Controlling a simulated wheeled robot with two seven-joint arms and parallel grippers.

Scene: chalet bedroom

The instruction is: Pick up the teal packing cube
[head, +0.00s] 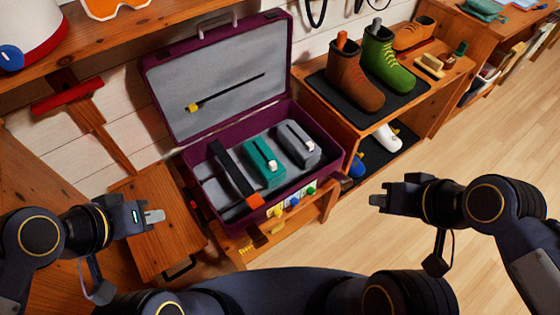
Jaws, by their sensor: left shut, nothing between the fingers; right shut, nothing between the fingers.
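The teal packing cube (259,168) lies inside the open purple suitcase (205,209). A grey packing cube (298,146) lies close to its right. A black strap with an orange end (230,172) lies to its left in the case. The suitcase lid (219,73) stands open at the back. My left gripper (160,216) is shut and empty, to the left of the suitcase over a wooden surface. My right gripper (373,200) is shut and empty, to the right of the suitcase over the floor.
A shelf at the right holds a brown boot (352,80) and a green boot (384,62) on a dark mat. A red-headed wooden tool (72,99) leans at the left wall. The wooden floor (430,160) is clear at the right.

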